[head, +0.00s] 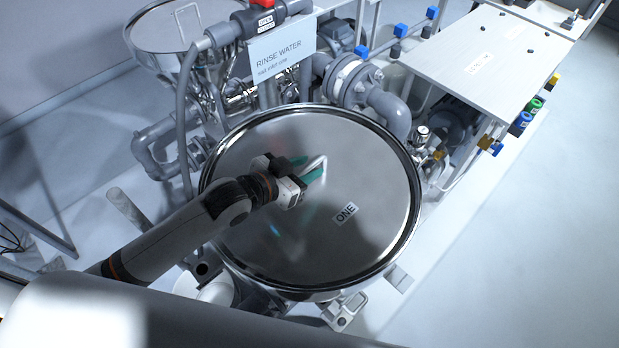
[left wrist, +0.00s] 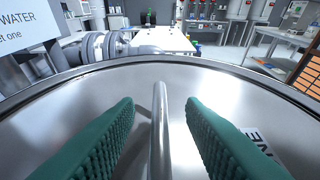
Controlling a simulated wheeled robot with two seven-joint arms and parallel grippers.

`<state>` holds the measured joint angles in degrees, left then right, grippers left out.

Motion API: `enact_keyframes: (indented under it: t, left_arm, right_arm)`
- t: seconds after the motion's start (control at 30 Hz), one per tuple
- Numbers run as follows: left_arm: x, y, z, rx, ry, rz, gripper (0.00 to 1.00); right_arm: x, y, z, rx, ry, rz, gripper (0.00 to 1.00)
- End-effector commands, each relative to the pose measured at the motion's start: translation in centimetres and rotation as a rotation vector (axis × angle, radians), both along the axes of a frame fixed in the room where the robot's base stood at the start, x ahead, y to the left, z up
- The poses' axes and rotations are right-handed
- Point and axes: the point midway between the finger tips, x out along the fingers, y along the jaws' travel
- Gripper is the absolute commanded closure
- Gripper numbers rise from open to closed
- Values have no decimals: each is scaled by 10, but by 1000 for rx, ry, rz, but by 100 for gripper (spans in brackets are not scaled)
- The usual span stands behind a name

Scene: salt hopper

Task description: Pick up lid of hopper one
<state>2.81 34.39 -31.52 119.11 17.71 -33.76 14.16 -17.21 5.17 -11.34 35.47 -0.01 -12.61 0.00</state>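The lid of hopper one (head: 370,170) is a round, shiny metal disc labelled "ONE" (head: 345,213), lying on top of the hopper. A metal bar handle (head: 318,163) stands near its middle. My left gripper (head: 308,168) is at the handle, with green textured fingers. In the left wrist view the fingers (left wrist: 160,125) are apart, and the handle (left wrist: 159,130) stands between them with a gap on both sides. The lid (left wrist: 225,85) spreads beneath them. My right gripper is in neither view.
A "RINSE WATER" sign (head: 283,55), grey pipes and a red valve (head: 262,20) stand behind the hopper. A second lidded hopper (head: 175,30) is at the back left. A white panel (head: 490,60) stands at the right. The floor at far right is clear.

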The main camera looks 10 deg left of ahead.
Motion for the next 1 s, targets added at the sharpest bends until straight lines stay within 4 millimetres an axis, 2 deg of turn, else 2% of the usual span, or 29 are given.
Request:
enact_keyframes:
  t: [0.1,0.37,0.6,1.0]
  left_arm:
    - [10,-6,-4,-1,-1,0,64]
    - [11,-8,-7,1,0,0,64]
    - [11,-8,-6,1,-1,0,100]
    - [11,-7,-6,1,-1,0,100]
  right_arm:
    - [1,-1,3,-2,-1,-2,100]
    - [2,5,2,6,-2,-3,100]
    - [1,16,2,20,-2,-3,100]
    - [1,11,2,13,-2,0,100]
